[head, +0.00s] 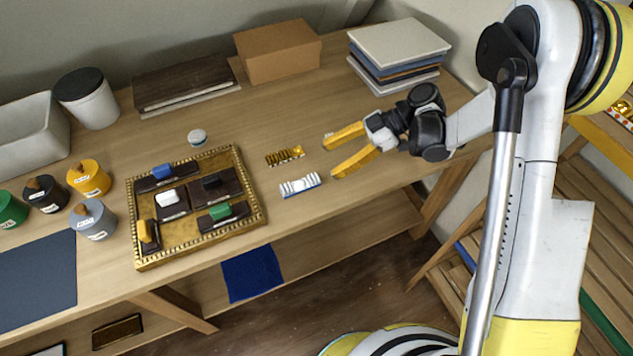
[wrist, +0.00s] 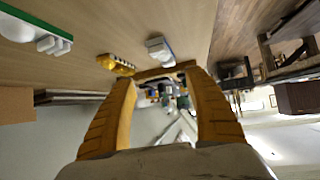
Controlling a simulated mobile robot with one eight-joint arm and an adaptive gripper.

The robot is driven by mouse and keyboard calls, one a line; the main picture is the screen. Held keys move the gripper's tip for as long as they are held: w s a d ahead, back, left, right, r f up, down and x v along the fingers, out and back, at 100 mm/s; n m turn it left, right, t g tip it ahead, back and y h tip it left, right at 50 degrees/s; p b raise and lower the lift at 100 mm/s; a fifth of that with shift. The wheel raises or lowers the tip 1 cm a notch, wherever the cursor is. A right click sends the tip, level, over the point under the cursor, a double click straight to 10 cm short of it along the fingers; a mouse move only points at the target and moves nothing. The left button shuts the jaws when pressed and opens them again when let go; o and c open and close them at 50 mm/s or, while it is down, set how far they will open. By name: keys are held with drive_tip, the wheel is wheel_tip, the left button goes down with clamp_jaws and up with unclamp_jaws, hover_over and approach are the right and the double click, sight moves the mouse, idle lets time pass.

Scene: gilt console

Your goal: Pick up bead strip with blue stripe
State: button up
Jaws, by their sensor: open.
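The bead strip with blue stripe (head: 300,186) lies on the wooden table near its front edge, a row of white beads with a blue edge. It also shows in the wrist view (wrist: 160,50), beyond the fingertips. My gripper (head: 330,158) is open and empty, to the right of the strip and apart from it; its yellow fingers (wrist: 160,76) point left across the table. A gold-yellow bead strip (head: 284,156) lies just behind the white one and shows in the wrist view (wrist: 116,64). Another white strip with a green edge (wrist: 40,38) shows at the wrist view's upper left.
A gilt-framed tray (head: 256,216) with coloured blocks stands left of the strips. Several lidded pots (head: 90,178) stand farther left. A cardboard box (head: 278,52) and a stack of boards (head: 398,55) stand at the back. The tabletop between strips and box is clear.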

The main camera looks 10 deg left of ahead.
sight(300, 181)
drive_tip(key=shift+s+f, duration=0.3)
drive_tip(key=shift+f, duration=0.2)
drive_tip(key=b+x, duration=0.1)
drive_tip(key=x, duration=0.4)
drive_tip(key=shift+a, duration=0.1)
drive_tip(key=b+x, duration=0.1)
drive_tip(key=x, duration=0.1)
drive_tip(key=b+x, duration=0.1)
drive_tip(key=x, duration=0.2)
drive_tip(key=shift+s+a, duration=0.15)
drive_tip(key=shift+s, duration=0.1)
drive_tip(key=shift+r, duration=0.15)
clamp_jaws()
